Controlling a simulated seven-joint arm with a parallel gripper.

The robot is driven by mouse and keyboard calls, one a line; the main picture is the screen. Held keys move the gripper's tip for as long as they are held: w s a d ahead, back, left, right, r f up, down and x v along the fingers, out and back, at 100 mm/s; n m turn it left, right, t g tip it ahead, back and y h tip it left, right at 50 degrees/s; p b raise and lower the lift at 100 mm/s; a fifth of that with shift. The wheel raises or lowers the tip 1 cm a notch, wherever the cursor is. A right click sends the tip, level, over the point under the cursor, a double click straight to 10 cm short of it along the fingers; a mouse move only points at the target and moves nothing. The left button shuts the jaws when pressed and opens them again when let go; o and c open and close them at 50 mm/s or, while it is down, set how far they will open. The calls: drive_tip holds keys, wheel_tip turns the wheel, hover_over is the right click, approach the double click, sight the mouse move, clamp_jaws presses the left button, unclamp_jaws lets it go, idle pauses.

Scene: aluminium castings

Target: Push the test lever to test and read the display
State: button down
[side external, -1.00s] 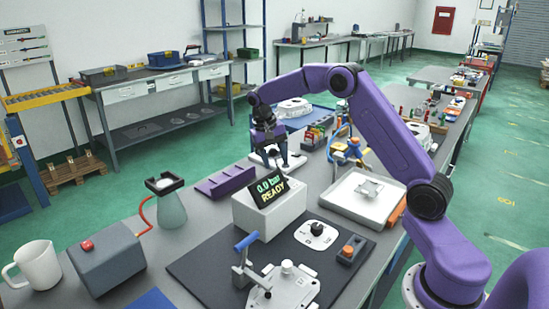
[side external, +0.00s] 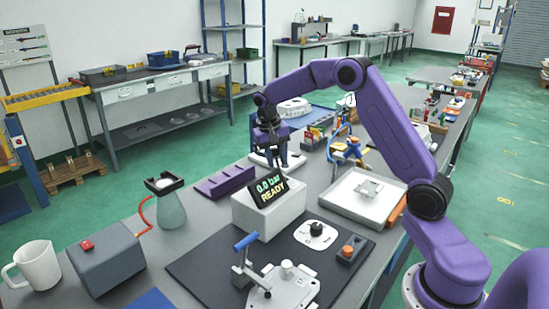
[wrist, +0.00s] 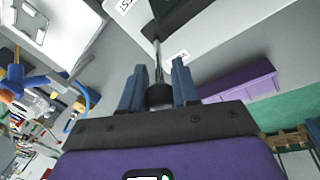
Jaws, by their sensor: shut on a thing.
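The display (side external: 268,190) on its white box (side external: 262,217) reads "0.0 bar" and "READY". The lever's thin metal rod (wrist: 157,58) runs up the picture from the knob. A small label (wrist: 178,55) shows beside the rod, and part of another at the top edge. In the side view the fingers hide most of the lever.
A blue-handled clamp (side external: 246,242) and a metal fixture (side external: 290,287) stand on the dark mat in front. A purple rack (side external: 225,181) lies left of the display, a white tray (side external: 337,205) right. A blue-orange hose stand (side external: 352,150) is near my arm.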

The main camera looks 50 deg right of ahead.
drive_tip(key=s+t, duration=0.2)
drive_tip(key=t, duration=0.1)
drive_tip(key=shift+s+r, duration=0.1)
drive_tip(key=shift+r, duration=0.25)
drive_tip(key=shift+s+t, duration=0.75)
drive_tip(key=shift+t, duration=0.15)
drive_tip(key=shift+s+f, duration=0.3)
drive_tip(key=shift+s, duration=0.65)
drive_tip(key=shift+s+a+f, duration=0.1)
drive_tip(key=shift+s+f, duration=0.2)
drive_tip(key=shift+s, duration=0.25)
drive_tip(key=c, duration=0.9)
unclamp_jaws()
drive_tip(key=shift+c, duration=0.2)
drive_tip(key=shift+w, duration=0.1)
drive_tip(key=shift+w+r, duration=0.2)
